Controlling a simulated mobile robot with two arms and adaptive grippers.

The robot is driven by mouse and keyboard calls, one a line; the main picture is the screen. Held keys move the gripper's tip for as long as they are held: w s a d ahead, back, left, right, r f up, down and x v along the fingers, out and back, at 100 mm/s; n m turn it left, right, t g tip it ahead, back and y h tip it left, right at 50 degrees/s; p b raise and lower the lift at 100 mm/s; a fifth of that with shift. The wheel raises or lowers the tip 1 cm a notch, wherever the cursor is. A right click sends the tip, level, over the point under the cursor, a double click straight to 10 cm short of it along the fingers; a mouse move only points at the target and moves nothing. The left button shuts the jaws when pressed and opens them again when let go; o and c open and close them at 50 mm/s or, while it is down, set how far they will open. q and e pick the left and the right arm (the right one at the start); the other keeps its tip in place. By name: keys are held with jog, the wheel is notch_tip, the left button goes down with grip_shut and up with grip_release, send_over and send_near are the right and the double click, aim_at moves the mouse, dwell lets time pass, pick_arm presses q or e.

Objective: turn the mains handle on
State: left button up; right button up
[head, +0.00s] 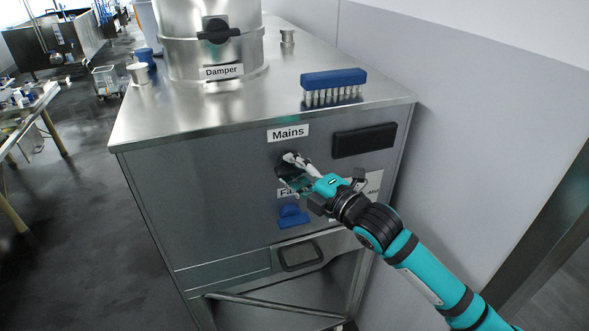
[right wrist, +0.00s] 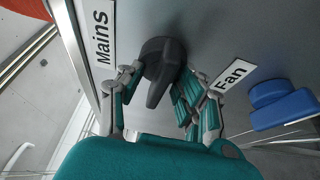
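The mains handle is a black rotary knob with a lever grip, below the "Mains" label on the steel cabinet front. It is partly hidden by my gripper in the head view (head: 284,159) and shows clearly in the right wrist view (right wrist: 161,66). My right gripper (head: 293,170) is at the handle. In the right wrist view its fingers (right wrist: 160,83) are apart, one on each side of the handle's lever. I see a small gap beside the lever; contact with the knob body cannot be told. My left gripper is not in view.
Below is a "Fan" label (right wrist: 232,76) and a blue fan handle (head: 292,216). A black panel (head: 364,140) sits to the right. A blue brush (head: 333,84) and a cylinder with a damper handle (head: 218,31) are on the cabinet top. A wall (head: 480,130) stands close on the right.

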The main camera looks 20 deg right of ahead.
grip_shut()
jog(key=shift+f+m, duration=0.1)
jog(key=shift+m, duration=0.2)
jog(key=m+t+b, duration=0.1)
jog(key=m, duration=0.2)
jog(key=shift+f+b, duration=0.1)
jog(key=shift+b, duration=0.3)
jog(key=m+t, duration=0.1)
jog(key=m, duration=0.1)
jog(key=m+t+b, duration=0.1)
jog(key=m, duration=0.2)
jog(key=shift+h, duration=0.3)
jog(key=m+t+h, duration=0.1)
jog(key=m, duration=0.2)
jog(key=m+t+h, duration=0.1)
jog(key=m, duration=0.2)
jog(key=shift+b, duration=0.3)
jog(key=m+h, duration=0.2)
jog(key=m, duration=0.1)
jog(key=m+t+h+p, duration=0.1)
jog(key=m+h, duration=0.1)
jog(key=m, duration=0.2)
jog(key=shift+m, duration=0.5)
